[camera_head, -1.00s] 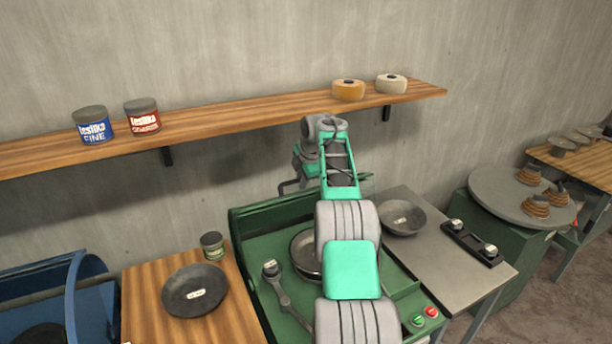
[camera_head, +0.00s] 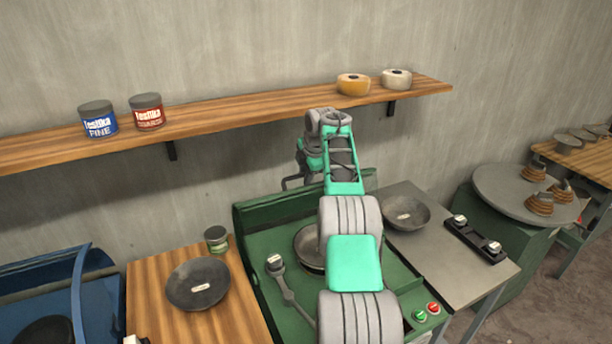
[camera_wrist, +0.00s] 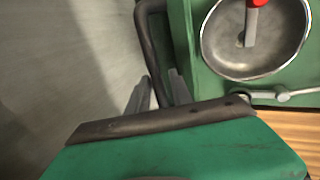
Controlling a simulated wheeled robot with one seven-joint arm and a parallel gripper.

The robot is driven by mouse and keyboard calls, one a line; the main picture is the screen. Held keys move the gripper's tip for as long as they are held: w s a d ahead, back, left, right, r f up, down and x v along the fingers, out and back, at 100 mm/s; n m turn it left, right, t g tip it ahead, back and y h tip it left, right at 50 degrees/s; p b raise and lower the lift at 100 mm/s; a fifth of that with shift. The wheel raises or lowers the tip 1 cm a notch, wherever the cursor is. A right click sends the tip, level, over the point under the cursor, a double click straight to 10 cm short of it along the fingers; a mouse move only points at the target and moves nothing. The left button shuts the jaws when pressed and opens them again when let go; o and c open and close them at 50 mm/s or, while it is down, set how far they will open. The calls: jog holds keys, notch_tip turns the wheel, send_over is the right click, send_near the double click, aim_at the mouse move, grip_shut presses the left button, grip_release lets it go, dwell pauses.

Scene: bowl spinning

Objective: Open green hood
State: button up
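The green hood (camera_head: 275,208) stands raised at the back of the green machine (camera_head: 262,250), and the bowl (camera_head: 308,240) inside shows, partly behind my arm. In the wrist view the hood's green panel and dark edge (camera_wrist: 165,120) fill the bottom, and the metal bowl (camera_wrist: 225,45) is at top right. The dark handle (camera_wrist: 143,40) runs down between the two grey fingers of my gripper (camera_wrist: 160,80). The fingers stand apart on either side of it, with a narrow gap on the right. Firm contact is not visible. In the head view the fingers are hard to make out.
A wooden shelf (camera_head: 230,120) with tins and tape rolls runs along the wall behind the arm. A wooden table (camera_head: 150,290) with a dark bowl (camera_head: 198,284) is on the left, and a grey table (camera_head: 455,272) with a bowl (camera_head: 406,213) on the right.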

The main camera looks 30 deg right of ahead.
jog(key=shift+s+f, duration=0.1)
jog(key=shift+f, duration=0.1)
jog(key=v, duration=0.8)
jog(key=shift+a+r, duration=0.1)
jog(key=shift+r, duration=0.05)
jog(key=s+a+r+m+b, duration=0.15)
jog(key=s+a+m, duration=0.35)
jog(key=a, duration=0.7)
jog(key=s+a+r+m+b, duration=0.1)
jog(key=s+a+r+m, duration=0.4)
jog(key=a, duration=0.7)
jog(key=s+a+f+m+b, duration=0.1)
jog(key=s+a+f+m, duration=0.2)
jog(key=s+f, duration=0.4)
jog(key=s+a+f+m, duration=0.3)
jog(key=s+a+f, duration=0.2)
jog(key=s, duration=1)
notch_tip(320, 180, down, 3)
jog(key=shift+a+f+m+y+b, duration=0.1)
jog(key=shift+a+m+y+b, duration=0.2)
jog(key=shift+b, duration=0.1)
jog(key=shift+d, duration=0.1)
